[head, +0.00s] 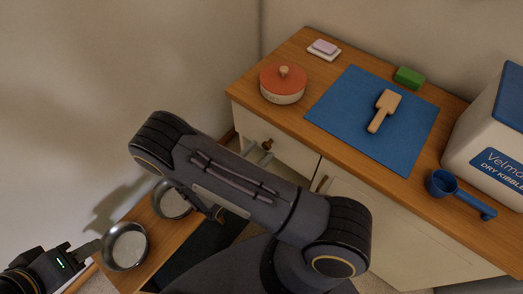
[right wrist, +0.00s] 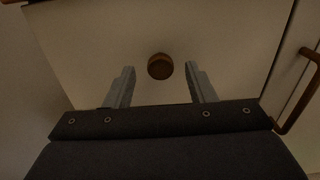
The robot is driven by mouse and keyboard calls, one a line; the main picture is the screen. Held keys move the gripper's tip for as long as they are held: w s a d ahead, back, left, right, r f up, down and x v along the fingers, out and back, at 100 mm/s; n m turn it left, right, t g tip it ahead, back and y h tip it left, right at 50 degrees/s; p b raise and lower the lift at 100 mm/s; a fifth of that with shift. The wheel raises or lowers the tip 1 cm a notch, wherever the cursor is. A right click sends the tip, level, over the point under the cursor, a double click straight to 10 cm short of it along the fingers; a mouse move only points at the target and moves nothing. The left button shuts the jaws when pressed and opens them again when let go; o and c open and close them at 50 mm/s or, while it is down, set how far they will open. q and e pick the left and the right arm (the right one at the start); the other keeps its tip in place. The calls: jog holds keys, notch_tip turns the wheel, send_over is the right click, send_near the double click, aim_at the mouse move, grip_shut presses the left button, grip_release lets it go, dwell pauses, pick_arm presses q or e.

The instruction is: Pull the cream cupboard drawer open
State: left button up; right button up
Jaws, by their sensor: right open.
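The cream drawer (head: 290,150) is at the upper left of the cupboard front, under the wooden top, and looks closed. Its round brown knob (head: 267,145) also shows in the right wrist view (right wrist: 160,66). My right gripper (head: 260,155) is open in front of the drawer, partly hidden by my arm. In the right wrist view its fingers (right wrist: 160,72) stand apart on either side of the knob, with gaps on both sides. My left gripper (head: 90,247) is at the lower left by a metal bowl; its fingers are too unclear to judge.
Two metal bowls (head: 126,246) sit in a low wooden stand (head: 150,222). A door handle (right wrist: 300,95) is right of the drawer.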

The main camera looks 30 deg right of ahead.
jog(key=shift+x, duration=0.8)
grip_shut()
